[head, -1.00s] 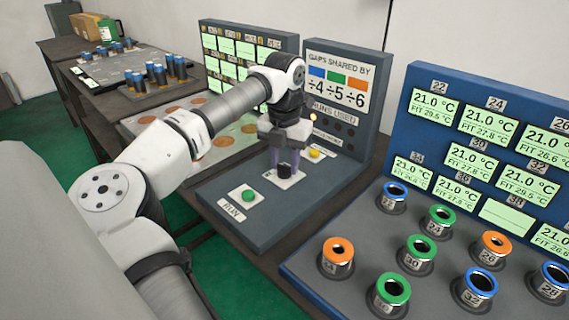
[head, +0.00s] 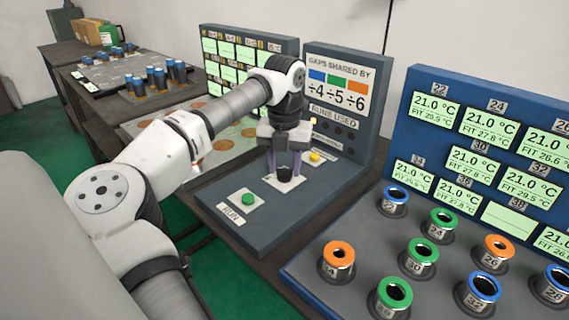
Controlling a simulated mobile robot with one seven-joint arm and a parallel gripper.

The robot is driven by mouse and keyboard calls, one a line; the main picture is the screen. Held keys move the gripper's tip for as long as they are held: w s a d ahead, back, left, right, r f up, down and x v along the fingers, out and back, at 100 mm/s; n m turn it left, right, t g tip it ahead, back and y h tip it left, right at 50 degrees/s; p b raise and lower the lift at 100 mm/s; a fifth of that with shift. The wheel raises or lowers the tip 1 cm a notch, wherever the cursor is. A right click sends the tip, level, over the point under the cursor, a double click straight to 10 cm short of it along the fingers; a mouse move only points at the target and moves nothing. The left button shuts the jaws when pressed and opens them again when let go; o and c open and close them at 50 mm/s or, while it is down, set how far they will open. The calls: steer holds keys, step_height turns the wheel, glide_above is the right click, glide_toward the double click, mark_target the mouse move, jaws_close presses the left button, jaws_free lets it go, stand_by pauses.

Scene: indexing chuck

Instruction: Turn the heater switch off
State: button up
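A black knob (head: 284,174) stands on a white plate on the dark grey panel; it looks like the heater switch, but its label is not readable. My gripper (head: 284,163) points down over the knob. Its two fingers are apart, one on each side, with tips about level with the knob's top. Nothing is held between them. I cannot tell the knob's turn position.
A green button (head: 248,199) marked RUN sits front left of the knob, and a yellow button (head: 315,156) behind right. The upright board (head: 338,85) stands close behind. A blue-framed station (head: 400,110) with colored-ring sockets is at right.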

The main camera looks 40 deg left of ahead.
mark_target(284, 169)
steer(key=shift+o, duration=1.4)
step_height(284, 169, up, 14)
steer(key=p, duration=1)
steer(key=shift+f, duration=0.15)
